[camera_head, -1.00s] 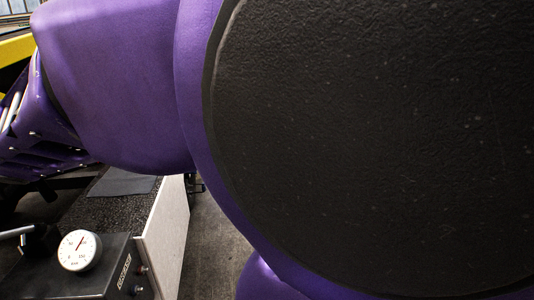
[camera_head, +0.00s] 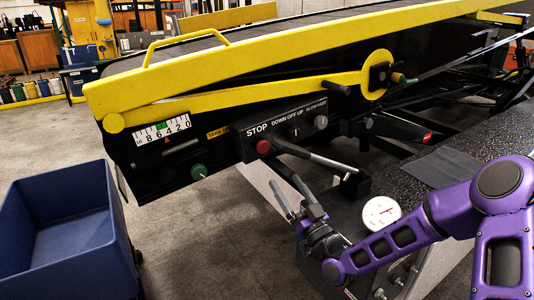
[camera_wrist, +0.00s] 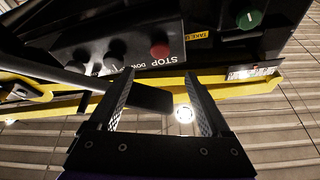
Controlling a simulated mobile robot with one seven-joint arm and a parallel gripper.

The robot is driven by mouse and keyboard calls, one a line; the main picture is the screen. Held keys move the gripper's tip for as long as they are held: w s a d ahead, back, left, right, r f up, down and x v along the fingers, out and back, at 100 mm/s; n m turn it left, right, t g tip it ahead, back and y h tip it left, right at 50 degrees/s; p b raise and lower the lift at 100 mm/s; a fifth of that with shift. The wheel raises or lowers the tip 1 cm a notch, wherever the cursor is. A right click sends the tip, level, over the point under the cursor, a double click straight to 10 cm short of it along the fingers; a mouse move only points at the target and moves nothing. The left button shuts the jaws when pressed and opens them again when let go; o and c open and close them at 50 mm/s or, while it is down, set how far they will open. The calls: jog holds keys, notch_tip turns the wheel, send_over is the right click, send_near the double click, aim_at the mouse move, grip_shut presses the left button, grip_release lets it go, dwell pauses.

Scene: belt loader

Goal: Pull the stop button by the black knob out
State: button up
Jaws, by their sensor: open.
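The red stop button (camera_head: 263,146) sits under the word STOP on the black control panel (camera_head: 257,163) of the belt loader. It also shows in the wrist view (camera_wrist: 160,51), beyond my fingertips. My gripper (camera_head: 285,181) is below and to the right of the button in the head view, apart from it. In the wrist view my gripper (camera_wrist: 160,74) is open, with two ridged fingers. A dark lever (camera_wrist: 52,73) crosses from the left and its black end lies in the view between the fingers. I cannot tell its depth. Two dark knobs (camera_wrist: 115,49) sit beside the button.
The grey lever (camera_head: 315,158) sticks out from the panel near my gripper. A green knob (camera_head: 199,172) is left of the button. A yellow rail (camera_head: 290,40) runs above. A blue bin (camera_head: 65,225) stands at left; a white gauge (camera_head: 381,213) is at right.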

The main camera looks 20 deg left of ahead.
aim_at(264, 150)
jog(key=x, duration=1.1)
jog(key=shift+w+a+r+p, duration=0.15)
jog(key=shift+w+a+p, duration=0.1)
jog(key=shift+p, duration=0.1)
jog(key=shift+c, duration=0.4)
grip_shut()
